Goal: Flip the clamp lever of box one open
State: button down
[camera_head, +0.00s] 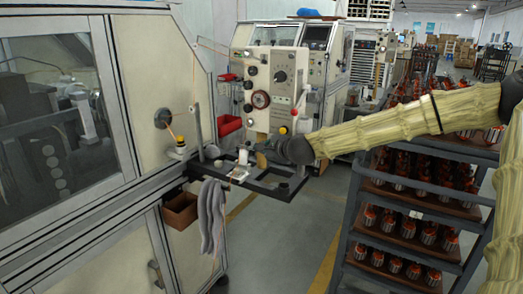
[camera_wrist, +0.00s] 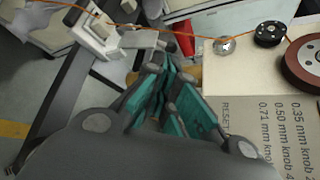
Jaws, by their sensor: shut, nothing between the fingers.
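A cream control box (camera_head: 277,72) with knobs and a red-brown dial stands at the middle of the head view. Its face with printed knob settings (camera_wrist: 262,135) shows at the right of the wrist view. My gripper (camera_head: 262,153) is at the box's lower front, with its fingers partly hidden by my wrist. In the wrist view my gripper (camera_wrist: 160,108) shows teal finger pads close together and nothing held. Just beyond the fingertips, a grey lever-like piece (camera_wrist: 142,39) lies beside a white block (camera_wrist: 97,38). I cannot tell whether it touches the fingers or is open.
An orange wire (camera_wrist: 190,33) crosses the top of the wrist view. A dark frame (camera_head: 270,190) juts out below the box, with a grey cloth (camera_head: 211,215) hanging beside it. A rack of armatures (camera_head: 405,225) stands right, under my arm. A windowed machine (camera_head: 60,110) stands left.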

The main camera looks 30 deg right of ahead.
jog(key=b+v, duration=0.1)
jog(key=v, duration=0.6)
jog(key=shift+s+a, duration=0.2)
jog(key=shift+s, duration=0.05)
jog(key=shift+f, duration=0.1)
jog(key=s+a+f+n+g, duration=0.2)
jog(key=s+a+f+n, duration=0.25)
jog(key=f, duration=0.65)
jog(key=s+a+f+n+g, duration=0.3)
jog(key=s+f, duration=0.2)
jog(key=f, duration=0.7)
jog(key=s+a+f+n+g, duration=0.2)
jog(key=s+a+f+n, duration=0.25)
jog(key=f, duration=0.65)
jog(key=s+a+f+n+g, duration=0.2)
jog(key=s+f+n, duration=0.2)
jog(key=s+f, duration=0.3)
jog(key=s+a+f+n+g, duration=0.2)
jog(key=s+f, duration=0.5)
jog(key=s, duration=0.8)
jog(key=s+a+f+n+g+h, duration=0.1)
jog(key=s+f+n, duration=0.4)
jog(key=s, duration=0.6)
jog(key=shift+s+a+f+n+g, duration=0.3)
jog(key=shift+s+a+f+g, duration=0.15)
jog(key=shift+f+g, duration=0.45)
